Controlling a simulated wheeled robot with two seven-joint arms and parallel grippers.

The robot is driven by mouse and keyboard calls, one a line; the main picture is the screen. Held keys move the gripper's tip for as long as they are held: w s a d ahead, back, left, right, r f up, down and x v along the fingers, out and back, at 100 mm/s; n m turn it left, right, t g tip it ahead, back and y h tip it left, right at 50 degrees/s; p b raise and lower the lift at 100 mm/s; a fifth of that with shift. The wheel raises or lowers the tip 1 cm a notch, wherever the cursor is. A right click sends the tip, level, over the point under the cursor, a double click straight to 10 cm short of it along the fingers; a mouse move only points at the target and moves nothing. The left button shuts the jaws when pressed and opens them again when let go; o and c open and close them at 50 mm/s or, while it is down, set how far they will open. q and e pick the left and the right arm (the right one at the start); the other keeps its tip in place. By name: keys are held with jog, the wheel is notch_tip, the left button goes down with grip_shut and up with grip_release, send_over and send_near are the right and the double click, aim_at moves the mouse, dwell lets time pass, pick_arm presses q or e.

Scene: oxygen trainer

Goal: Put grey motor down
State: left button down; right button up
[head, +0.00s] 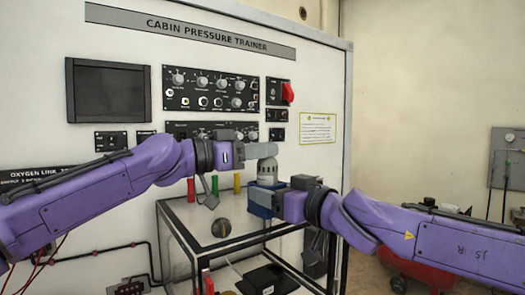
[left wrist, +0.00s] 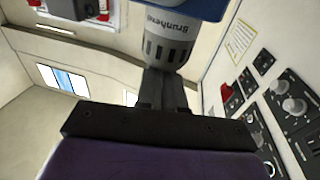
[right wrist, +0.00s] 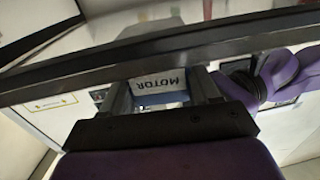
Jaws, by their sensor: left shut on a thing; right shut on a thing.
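The grey motor (head: 267,173) is upright, with a grey cylinder on top and a blue base (head: 260,203). My right gripper (head: 278,200) is shut on the base from the right. In the right wrist view the base's white "MOTOR" label (right wrist: 158,82) lies between the fingers (right wrist: 162,92).
A frame rail (right wrist: 150,58) crosses close in front of the right wrist camera. Red, yellow and green handles (head: 214,185) stand behind. The trainer panel (head: 225,55) rises at the back.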

pick_arm(q)
jog(key=c, duration=1.3)
grip_release()
jog(key=shift+f, duration=0.1)
jog(key=shift+o, duration=0.2)
pick_arm(e)
jog(key=shift+r, duration=0.1)
pick_arm(q)
jog(key=v, duration=1.2)
jog(key=shift+s, duration=0.1)
pick_arm(e)
jog(key=o, duration=1.1)
jog(key=shift+o, duration=0.2)
